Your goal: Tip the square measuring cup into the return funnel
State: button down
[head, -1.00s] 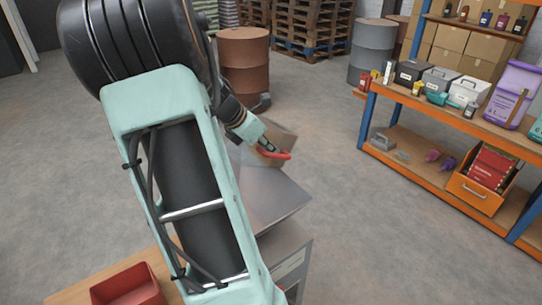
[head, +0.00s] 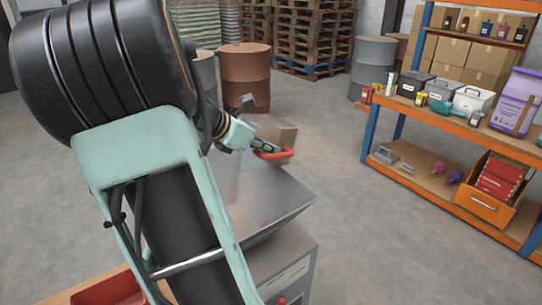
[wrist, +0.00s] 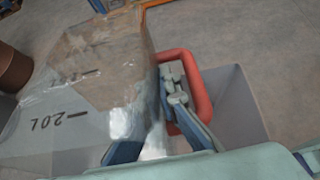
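The square measuring cup (head: 278,131) is clear-walled, with brown material inside and a red handle. My gripper (head: 262,147) is shut on that handle and holds the cup up, above the far side of the grey metal return funnel (head: 272,205). My gripper's fingers (wrist: 178,100) close around the red handle there. The funnel's grey wall (wrist: 238,100) lies to the right, below the handle. I cannot tell the cup's exact tilt. My arm hides the funnel's left side.
A red bin (head: 112,290) sits on a wooden surface at lower left. A rusty drum (head: 246,72) and pallets (head: 312,35) stand behind. An orange-and-blue shelf (head: 455,120) with boxes and cases is at right. The floor between funnel and shelf is clear.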

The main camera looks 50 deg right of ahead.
aim_at(254, 149)
jog(key=shift+w+a+f+g+h+b, duration=0.2)
jog(key=shift+a+f+h+b, duration=0.35)
jog(key=shift+b, duration=0.7)
jog(key=shift+w+a+f+g+h+b, duration=0.1)
jog(key=shift+f+g+h+b, duration=0.15)
jog(key=shift+h+b, duration=0.8)
jog(key=a+r+h, duration=0.1)
jog(key=r+h+b, duration=0.1)
jog(key=shift+w+a+g+h, duration=0.2)
jog(key=shift+a+g+h, duration=0.1)
jog(key=shift+a+g, duration=0.05)
jog(key=a+h, duration=0.1)
jog(key=a+r+h, duration=0.1)
jog(key=shift+w+r+g+h+b, duration=0.2)
jog(key=shift+w+g+h+b, duration=0.1)
jog(key=shift+g+b, duration=0.1)
jog(key=shift+w+a+r+g+h+b, duration=0.15)
jog(key=shift+a+r+h, duration=0.1)
jog(key=shift+a+h, duration=0.3)
jog(key=shift+w+a+r+g+h+b, duration=0.1)
jog(key=shift+a+r+g+h+b, duration=0.2)
jog(key=shift+h, duration=0.35)
jog(key=shift+f, duration=0.1)
